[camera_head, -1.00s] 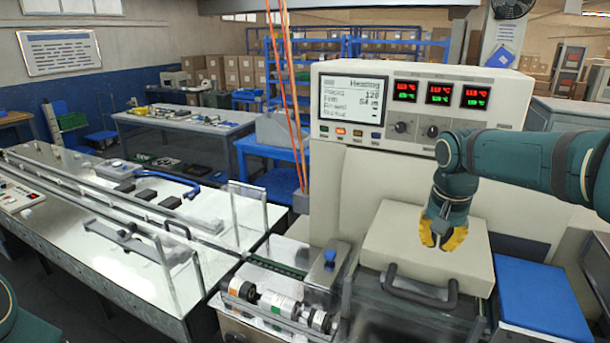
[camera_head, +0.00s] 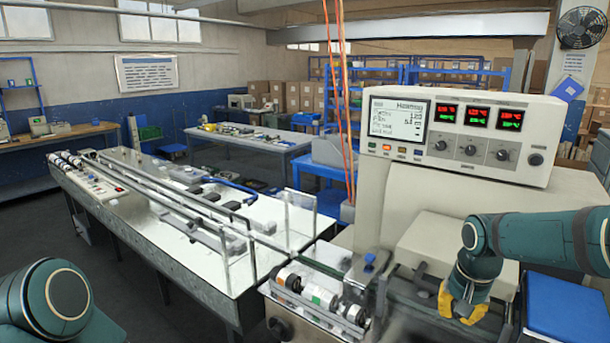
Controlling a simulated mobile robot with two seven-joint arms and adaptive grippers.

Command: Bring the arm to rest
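My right arm comes in from the right edge and bends down over the flow wrapper. Its gripper (camera_head: 459,306) has yellow fingers that look spread apart, with nothing seen between them. It is low in front of the wrapper's beige cover (camera_head: 423,240), beside the dark handle bar. I cannot tell whether it touches anything. My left arm shows only as a teal joint at the lower left; its gripper is out of view. The wrapper's control panel (camera_head: 455,135) has a lit screen, red and green readouts and several knobs.
A long white infeed table (camera_head: 265,262) with rails runs to the left. Rollers (camera_head: 318,295) sit in front of the wrapper. A blue bin or stand (camera_head: 562,306) is at the lower right. Orange cables (camera_head: 345,120) hang near the panel. Dark floor is open at the left.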

